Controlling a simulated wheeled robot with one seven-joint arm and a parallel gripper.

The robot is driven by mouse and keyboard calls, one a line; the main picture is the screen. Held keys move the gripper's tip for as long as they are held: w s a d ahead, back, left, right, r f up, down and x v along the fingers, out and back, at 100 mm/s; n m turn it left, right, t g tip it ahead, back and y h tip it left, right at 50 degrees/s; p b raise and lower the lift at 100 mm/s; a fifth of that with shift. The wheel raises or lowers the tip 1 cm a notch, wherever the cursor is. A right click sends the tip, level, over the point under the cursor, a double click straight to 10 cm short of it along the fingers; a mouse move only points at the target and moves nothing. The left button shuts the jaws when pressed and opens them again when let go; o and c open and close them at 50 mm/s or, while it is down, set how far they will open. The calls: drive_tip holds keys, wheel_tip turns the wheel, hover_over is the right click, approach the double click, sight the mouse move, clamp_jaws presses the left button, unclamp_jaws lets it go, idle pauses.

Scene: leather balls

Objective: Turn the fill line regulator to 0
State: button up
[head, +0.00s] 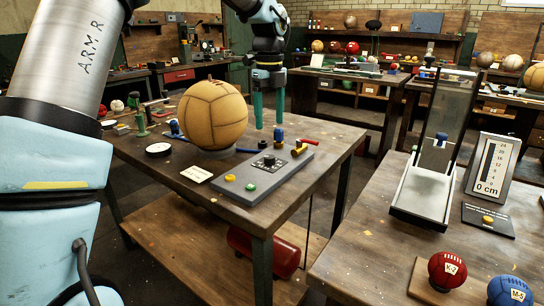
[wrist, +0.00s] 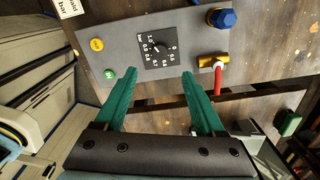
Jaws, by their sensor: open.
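The fill line regulator is a dark knob (head: 269,161) on a grey panel (head: 240,178) on the left workbench. In the wrist view the knob (wrist: 154,50) sits on a black plate with a white number scale, with 0 at the right side. I cannot tell which number the knob points to. My gripper (head: 268,118) hangs above the panel with its green fingers pointing down, apart and empty. In the wrist view the fingers (wrist: 158,78) are spread wide, with the knob showing beyond and between their tips. They do not appear to touch it.
A large tan leather ball (head: 213,115) stands left of my gripper. The panel also carries a yellow button (head: 230,178), a green button (head: 251,187), a blue knob (head: 279,134) and a brass valve with a red handle (head: 305,142). A gauge (head: 490,172) reading 0 cm stands right.

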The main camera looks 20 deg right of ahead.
sight(269, 156)
wheel_tip(269, 156, down, 11)
drive_tip(key=shift+r+p, duration=0.2)
drive_tip(key=shift+p, duration=0.35)
drive_tip(key=shift+c, duration=0.3)
clamp_jaws()
